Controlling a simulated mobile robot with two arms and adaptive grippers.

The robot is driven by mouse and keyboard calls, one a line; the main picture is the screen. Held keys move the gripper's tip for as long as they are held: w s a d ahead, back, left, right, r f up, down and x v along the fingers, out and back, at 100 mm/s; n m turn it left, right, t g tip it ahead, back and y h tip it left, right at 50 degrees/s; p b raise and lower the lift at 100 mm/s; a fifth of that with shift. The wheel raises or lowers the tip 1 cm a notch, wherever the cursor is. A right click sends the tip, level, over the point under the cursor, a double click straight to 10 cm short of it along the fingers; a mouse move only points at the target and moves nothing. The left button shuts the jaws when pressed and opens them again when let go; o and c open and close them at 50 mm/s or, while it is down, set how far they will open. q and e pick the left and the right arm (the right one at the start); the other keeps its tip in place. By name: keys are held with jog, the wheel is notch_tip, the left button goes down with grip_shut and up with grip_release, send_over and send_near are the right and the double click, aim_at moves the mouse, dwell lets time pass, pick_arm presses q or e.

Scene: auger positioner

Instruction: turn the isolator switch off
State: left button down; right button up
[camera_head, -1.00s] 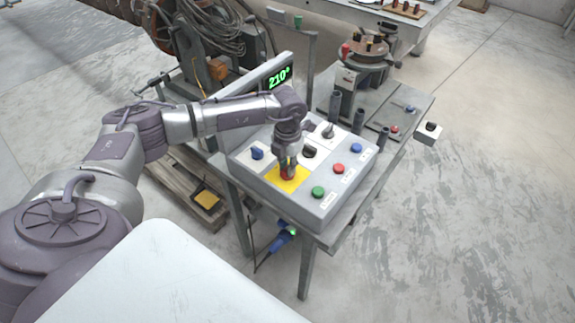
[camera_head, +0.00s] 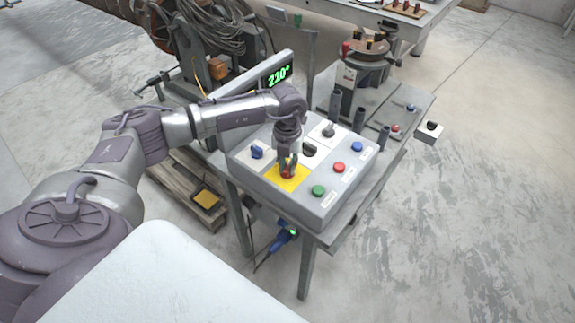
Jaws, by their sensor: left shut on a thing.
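The grey control box (camera_head: 318,211) stands on a metal table and carries several knobs and buttons. A red knob (camera_head: 287,174) sits on a yellow plate (camera_head: 293,184) near the box's front left; I take it as the isolator switch. My left gripper (camera_head: 287,168) points down at this red knob from above and is shut on it. The fingers hide much of the knob, so its exact angle cannot be read. My right gripper is not in view.
A blue knob (camera_head: 257,152), a black knob (camera_head: 309,149) and a grey-black selector (camera_head: 328,130) sit close around the gripper. Green (camera_head: 319,190), red (camera_head: 339,167) and blue (camera_head: 357,146) buttons line the right side. A display (camera_head: 279,75) reading 210° stands behind.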

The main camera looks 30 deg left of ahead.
aim_at(287, 166)
pick_arm(q)
jog(key=n, duration=1.2)
jog(key=shift+n, duration=0.4)
dwell(0.3)
jog(key=c, duration=1.1)
grip_release()
notch_tip(287, 166, up, 12)
jog(key=shift+r, duration=0.1)
